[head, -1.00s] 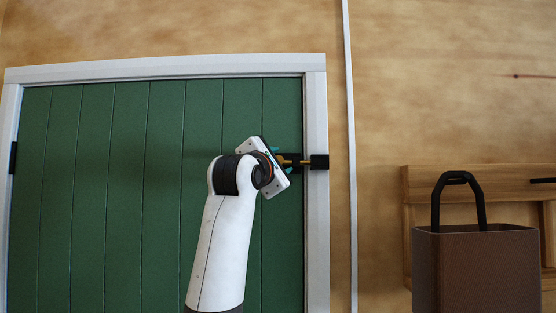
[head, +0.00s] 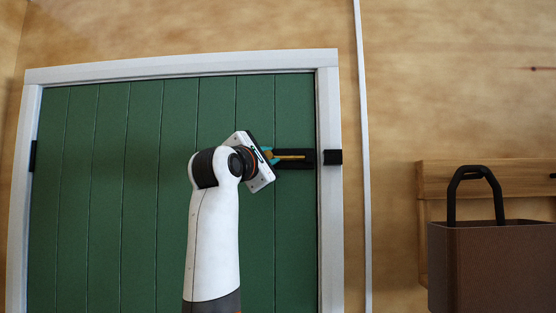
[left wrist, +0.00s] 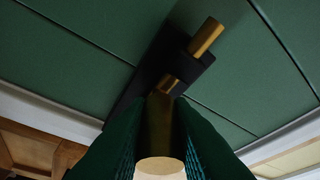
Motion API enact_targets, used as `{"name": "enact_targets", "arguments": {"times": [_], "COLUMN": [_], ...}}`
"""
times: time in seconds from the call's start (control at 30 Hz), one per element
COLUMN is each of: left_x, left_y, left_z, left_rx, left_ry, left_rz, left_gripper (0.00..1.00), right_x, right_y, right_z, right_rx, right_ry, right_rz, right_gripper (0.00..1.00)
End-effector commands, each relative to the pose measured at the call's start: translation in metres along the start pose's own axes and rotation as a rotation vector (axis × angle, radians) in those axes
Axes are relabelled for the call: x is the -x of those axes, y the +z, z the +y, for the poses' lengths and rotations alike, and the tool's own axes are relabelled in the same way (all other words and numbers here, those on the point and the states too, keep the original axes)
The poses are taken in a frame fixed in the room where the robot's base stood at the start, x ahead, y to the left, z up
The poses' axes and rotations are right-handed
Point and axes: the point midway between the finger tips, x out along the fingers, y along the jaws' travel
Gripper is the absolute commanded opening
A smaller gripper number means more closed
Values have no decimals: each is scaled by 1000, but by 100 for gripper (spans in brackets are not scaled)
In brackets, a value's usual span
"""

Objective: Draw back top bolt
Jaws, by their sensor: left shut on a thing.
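The green door (head: 140,200) sits in a white frame. Near its upper right edge is a black bolt plate (head: 301,164) with a brass bolt (head: 292,157). The rod's right end stops on the plate, apart from the black keeper (head: 333,157) on the frame. My left gripper (head: 267,155) is at the plate's left end, shut on the bolt's handle. In the left wrist view the handle (left wrist: 160,165) stands between the teal-lined fingers (left wrist: 163,115), and the rod (left wrist: 207,38) shows beyond on the plate (left wrist: 140,95). My right gripper is out of view.
A black hinge (head: 33,156) is on the door's left side. The plywood wall is clear above.

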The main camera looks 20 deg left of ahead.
Motion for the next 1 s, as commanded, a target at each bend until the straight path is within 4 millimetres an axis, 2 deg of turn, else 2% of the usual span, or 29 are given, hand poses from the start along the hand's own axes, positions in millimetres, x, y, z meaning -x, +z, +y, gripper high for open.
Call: {"name": "enact_targets", "arguments": {"times": [0.1,0.13,0.27,0.53,0.67,0.77,1.0], "left_x": [0,0,0,0,9,25,78], "left_y": [2,2,2,1,2,4,5], "left_z": [0,0,0,0,2,4,5], "left_rx": [0,0,0,0,0,2,2], "left_ry": [-1,-1,-1,-1,-2,-4,-5], "left_rz": [-5,-5,-5,-3,-1,0,0], "left_gripper": [0,21,41,41,41,41,41], "right_x": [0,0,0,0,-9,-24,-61], "right_y": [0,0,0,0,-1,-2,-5], "right_z": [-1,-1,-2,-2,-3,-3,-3], "right_rx": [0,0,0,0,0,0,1], "right_ry": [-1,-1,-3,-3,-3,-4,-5], "right_rz": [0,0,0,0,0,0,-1], "right_gripper": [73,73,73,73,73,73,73]}}
